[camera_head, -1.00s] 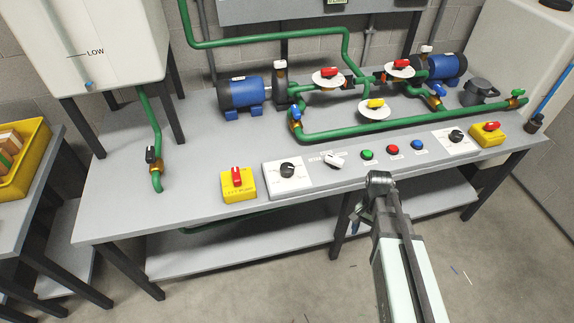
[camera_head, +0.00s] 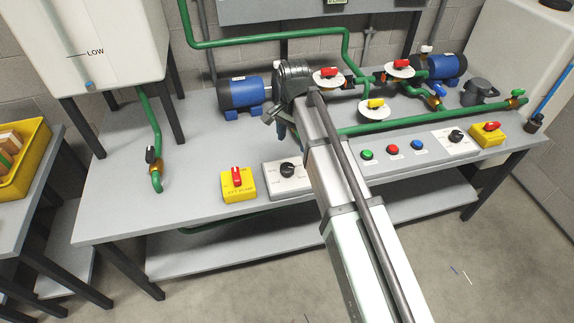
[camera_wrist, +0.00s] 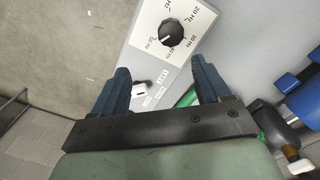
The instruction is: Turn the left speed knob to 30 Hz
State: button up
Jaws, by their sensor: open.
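The left speed knob (camera_head: 288,170) is a round black knob on a white dial plate (camera_head: 300,187) at the bench's front edge. In the wrist view the knob (camera_wrist: 171,33) shows beyond the fingertips, with Hz labels around it. Its pale pointer mark is small, and I cannot read its setting surely. My gripper (camera_head: 276,117) is above the bench, behind the knob in the head view, near the left blue motor. In the wrist view my gripper (camera_wrist: 162,78) has its two blue fingers spread apart, with nothing held between them and the knob untouched.
A yellow box with a red switch (camera_head: 237,184) sits left of the dial. Green pipes (camera_head: 420,122) and the left blue motor (camera_head: 240,92) stand behind. The right speed knob (camera_head: 456,136) is farther right.

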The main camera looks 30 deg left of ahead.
aim_at(287, 167)
jog(key=f, duration=0.4)
jog(key=a+f, duration=0.1)
jog(key=f, duration=0.3)
jog(key=a+f, duration=0.1)
jog(key=f, duration=0.3)
jog(key=shift+s+f, duration=0.15)
jog(key=shift+f, duration=0.25)
jog(key=c, duration=1)
